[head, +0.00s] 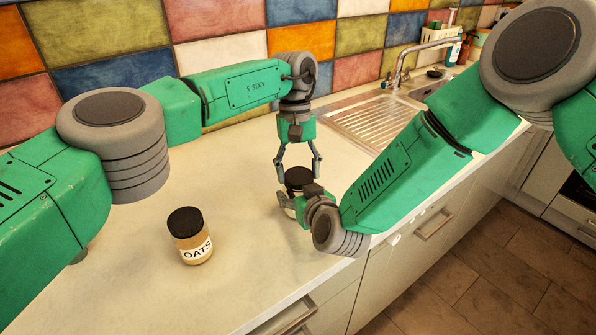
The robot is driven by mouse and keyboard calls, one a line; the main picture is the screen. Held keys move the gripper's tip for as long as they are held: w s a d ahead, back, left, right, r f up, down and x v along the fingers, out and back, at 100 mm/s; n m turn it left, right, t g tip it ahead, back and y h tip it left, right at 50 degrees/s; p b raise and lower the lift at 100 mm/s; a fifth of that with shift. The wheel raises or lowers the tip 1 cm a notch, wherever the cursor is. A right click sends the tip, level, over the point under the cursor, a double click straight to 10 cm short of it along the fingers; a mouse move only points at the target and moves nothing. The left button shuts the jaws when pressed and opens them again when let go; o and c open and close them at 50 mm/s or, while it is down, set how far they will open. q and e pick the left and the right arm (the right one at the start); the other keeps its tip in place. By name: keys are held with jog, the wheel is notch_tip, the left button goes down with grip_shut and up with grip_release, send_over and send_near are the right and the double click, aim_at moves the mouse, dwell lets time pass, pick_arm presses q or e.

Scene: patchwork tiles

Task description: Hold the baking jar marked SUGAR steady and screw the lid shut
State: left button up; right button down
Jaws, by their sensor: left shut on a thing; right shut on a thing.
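A small jar (290,212) with a black lid (298,178) stands on the pale counter, mostly covered by my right gripper. Its label is hidden, so I cannot read SUGAR on it. My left gripper (299,176) points straight down from above, its two fingers shut on the black lid from either side. My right gripper (288,204) comes in low from the right and is shut on the jar's body below the lid. The lid sits at the top of the jar; whether it is fully seated cannot be told.
A second jar marked OATS (190,237) with a black lid stands upright on the counter (130,290), left and nearer. A sink (400,108) with a ribbed drainer and a tap (400,68) lies at the back right. The counter's front edge runs just right of my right gripper.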

pick_arm(q)
jog(key=shift+a+m, duration=0.15)
jog(key=shift+m, duration=0.55)
jog(key=o, duration=0.7)
jog(key=shift+r, duration=0.1)
jog(key=shift+d+r, duration=0.2)
jog(key=shift+r, duration=2)
jog(key=shift+c, duration=0.4)
